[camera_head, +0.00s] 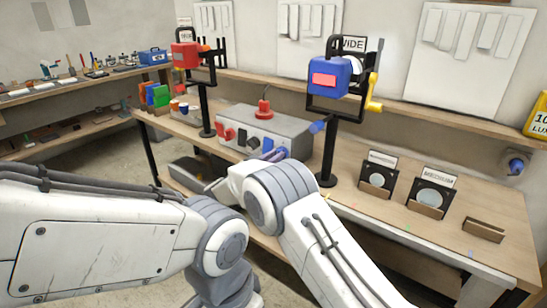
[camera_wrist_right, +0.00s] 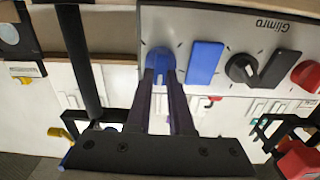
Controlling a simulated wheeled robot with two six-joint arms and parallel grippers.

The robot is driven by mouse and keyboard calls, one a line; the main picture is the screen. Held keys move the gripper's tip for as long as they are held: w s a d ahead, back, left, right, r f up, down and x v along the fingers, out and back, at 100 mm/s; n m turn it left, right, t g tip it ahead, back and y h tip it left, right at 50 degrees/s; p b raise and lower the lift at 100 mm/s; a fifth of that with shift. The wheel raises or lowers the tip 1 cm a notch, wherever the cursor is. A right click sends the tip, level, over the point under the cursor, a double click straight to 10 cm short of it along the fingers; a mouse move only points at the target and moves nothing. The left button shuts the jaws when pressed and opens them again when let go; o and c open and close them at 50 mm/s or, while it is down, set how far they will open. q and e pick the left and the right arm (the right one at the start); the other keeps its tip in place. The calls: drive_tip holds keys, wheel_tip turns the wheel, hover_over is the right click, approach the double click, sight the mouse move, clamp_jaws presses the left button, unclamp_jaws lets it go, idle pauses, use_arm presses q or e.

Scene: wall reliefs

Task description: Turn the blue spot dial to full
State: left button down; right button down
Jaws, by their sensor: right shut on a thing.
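The blue dial (camera_wrist_right: 161,63) is a round knob on the face of a grey control box, partly hidden by my fingers. My right gripper (camera_wrist_right: 161,78) is shut on this dial, one dark finger on each side. A blue flat piece (camera_wrist_right: 206,63) is beside the dial, apart from the fingers. The control box (camera_head: 290,128) stands on the bench in the head view, where my right arm hides part of its front. The blue lamp (camera_head: 328,78) hangs on a black stand to its right. The dial's pointer cannot be read. My left gripper is not in view.
The box also carries a black dial (camera_wrist_right: 240,68), a red dial (camera_wrist_right: 306,75) and a red top button (camera_head: 264,109). A red lamp (camera_head: 185,56) stands at the left. Two framed lenses (camera_head: 378,179) and a small wooden holder (camera_head: 483,229) occupy the bench's right side.

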drive_tip(key=shift+s+d+f+m+b, duration=0.1)
drive_tip(key=shift+f+m+b, duration=0.25)
drive_tip(key=shift+m+b, duration=4.1)
drive_tip(key=shift+s+d+f+m+b, duration=0.1)
drive_tip(key=shift+f+m+b, duration=0.3)
drive_tip(key=shift+m+b, duration=4.1)
drive_tip(key=shift+s+f+m+b, duration=0.1)
drive_tip(key=shift+f+m+b, duration=0.25)
drive_tip(key=shift+m+b, duration=4.1)
drive_tip(key=c, duration=0.8)
unclamp_jaws()
drive_tip(key=shift+c, duration=0.2)
drive_tip(key=shift+o, duration=0.2)
drive_tip(key=shift+r, duration=0.1)
